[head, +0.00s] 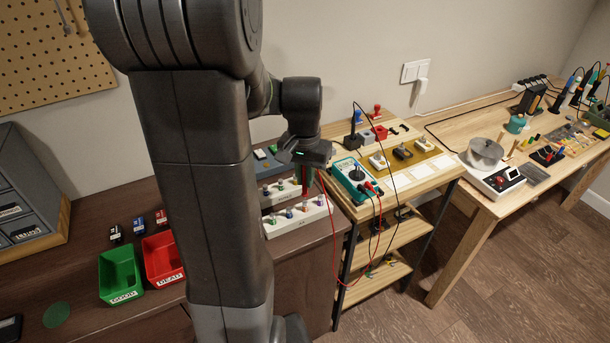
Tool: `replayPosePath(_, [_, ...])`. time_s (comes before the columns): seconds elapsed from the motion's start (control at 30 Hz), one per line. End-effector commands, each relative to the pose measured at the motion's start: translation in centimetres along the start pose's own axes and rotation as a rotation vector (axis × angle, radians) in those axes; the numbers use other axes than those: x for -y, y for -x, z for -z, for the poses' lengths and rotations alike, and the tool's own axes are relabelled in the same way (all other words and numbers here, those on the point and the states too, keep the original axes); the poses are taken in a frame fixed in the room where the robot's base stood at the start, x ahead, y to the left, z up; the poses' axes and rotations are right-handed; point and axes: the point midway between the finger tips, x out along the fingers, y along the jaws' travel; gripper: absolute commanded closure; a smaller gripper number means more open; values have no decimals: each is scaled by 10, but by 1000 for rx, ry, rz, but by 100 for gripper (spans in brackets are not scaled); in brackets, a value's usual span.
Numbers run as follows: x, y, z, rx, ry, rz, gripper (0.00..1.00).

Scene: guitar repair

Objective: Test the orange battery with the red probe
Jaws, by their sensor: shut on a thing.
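My gripper (303,165) is at the end of my arm, above two white racks. It is shut on the red probe (305,182), which points down at the racks. A red lead runs from near the probe and hangs down past the table edge. The front white rack (282,230) and the rear white rack (268,202) hold several small batteries with coloured ends. I cannot clearly pick out the orange battery or tell whether the probe tip touches anything. The teal meter (345,172) lies on the wooden stand to the right.
A green bin (120,272) and a red bin (162,258) stand on the dark table at left. A light wooden shelf stand (425,185) stands right of the racks, with black and red leads hanging over its front. A workbench (480,205) with a pot is further right.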

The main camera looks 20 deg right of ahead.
Motion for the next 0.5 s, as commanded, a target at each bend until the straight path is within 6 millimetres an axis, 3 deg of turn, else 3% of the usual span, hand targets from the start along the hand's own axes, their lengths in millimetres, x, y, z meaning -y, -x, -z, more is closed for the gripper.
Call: replayPosePath(0.5, [0,-7,0,0,0,0,100])
